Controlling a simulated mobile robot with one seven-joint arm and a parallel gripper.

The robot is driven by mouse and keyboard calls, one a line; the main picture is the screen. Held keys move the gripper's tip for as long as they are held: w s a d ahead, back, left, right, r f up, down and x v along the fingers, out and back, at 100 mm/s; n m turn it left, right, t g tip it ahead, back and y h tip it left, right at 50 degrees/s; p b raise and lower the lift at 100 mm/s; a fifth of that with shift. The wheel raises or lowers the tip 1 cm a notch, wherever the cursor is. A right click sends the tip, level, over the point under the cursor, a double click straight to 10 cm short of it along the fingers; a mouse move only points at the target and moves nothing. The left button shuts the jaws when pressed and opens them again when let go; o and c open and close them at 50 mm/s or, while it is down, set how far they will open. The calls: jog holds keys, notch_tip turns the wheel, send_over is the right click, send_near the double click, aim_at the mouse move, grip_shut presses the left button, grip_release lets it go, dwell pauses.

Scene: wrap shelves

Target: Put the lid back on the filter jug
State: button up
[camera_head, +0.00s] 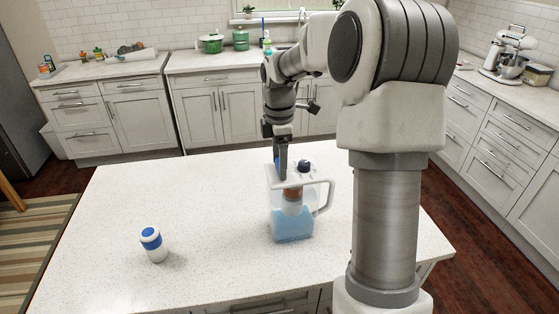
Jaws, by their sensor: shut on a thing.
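The filter jug (292,226) stands upright on the white island counter. It is clear, holds blue liquid and a brownish filter part, and its handle points right. The white lid (291,180) is at the jug's top, with a dark round knob (304,165) on it. My gripper (281,176) points straight down at the lid's left part and is shut on the lid. Its fingertips are small in this view. I cannot tell whether the lid is seated or slightly above the rim.
Green pots (211,43) and a stand mixer (510,52) are on the far counters. My arm column blocks the view at right.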

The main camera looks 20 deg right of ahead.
jog(key=shift+f, duration=0.1)
dwell(0.3)
jog(key=o, duration=1.4)
jog(key=shift+r+p, duration=3.1)
jog(key=shift+r, duration=0.45)
grip_shut()
